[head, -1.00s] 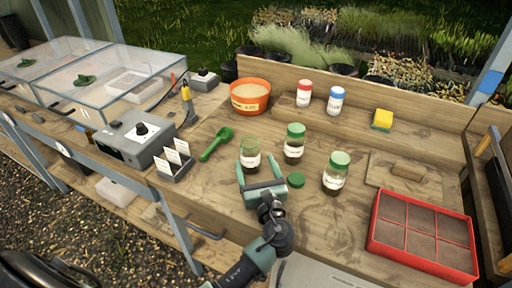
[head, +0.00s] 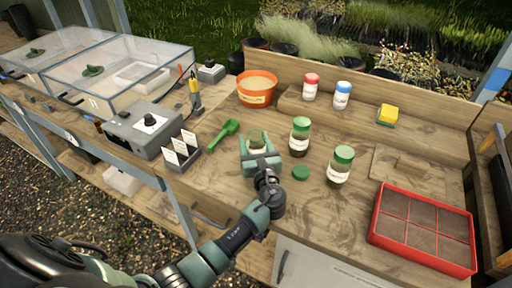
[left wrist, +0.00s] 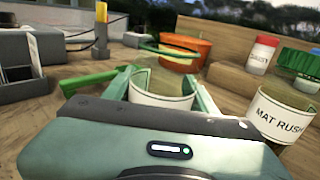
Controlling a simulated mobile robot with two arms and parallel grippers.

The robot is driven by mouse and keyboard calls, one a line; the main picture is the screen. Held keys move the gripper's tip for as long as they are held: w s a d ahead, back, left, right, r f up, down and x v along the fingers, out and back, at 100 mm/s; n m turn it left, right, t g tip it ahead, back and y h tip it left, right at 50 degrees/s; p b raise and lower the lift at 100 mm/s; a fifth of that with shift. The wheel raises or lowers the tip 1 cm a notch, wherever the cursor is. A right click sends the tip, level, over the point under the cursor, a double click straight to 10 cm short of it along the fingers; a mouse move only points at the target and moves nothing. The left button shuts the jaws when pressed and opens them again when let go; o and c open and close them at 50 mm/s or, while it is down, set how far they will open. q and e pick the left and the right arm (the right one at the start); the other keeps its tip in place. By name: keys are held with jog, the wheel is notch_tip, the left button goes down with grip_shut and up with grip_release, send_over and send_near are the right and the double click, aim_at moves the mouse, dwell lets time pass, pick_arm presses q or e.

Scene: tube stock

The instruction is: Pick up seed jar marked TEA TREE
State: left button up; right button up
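A lidless glass jar (head: 257,145) with a white label stands on the bench between the fingers of my left gripper (head: 260,138). The left wrist view shows this jar (left wrist: 162,98) with its rim open; its label text is not readable. The left gripper (left wrist: 160,85) is open around it, with a finger on each side. A green-lidded jar (head: 299,136) stands just right of it; in the left wrist view a jar (left wrist: 283,115) there reads MAT RUSH. Another green-lidded jar (head: 340,165) stands farther right, its label too small to read. My right gripper is not in view.
A loose green lid (head: 301,173) lies right of the left gripper. A green scoop (head: 223,135), card holder (head: 182,155) and orange tub (head: 257,90) are to the left and behind. A red tray (head: 422,228) lies at the right, a yellow sponge (head: 387,115) on the ledge.

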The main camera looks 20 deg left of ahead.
pick_arm(q)
grip_shut()
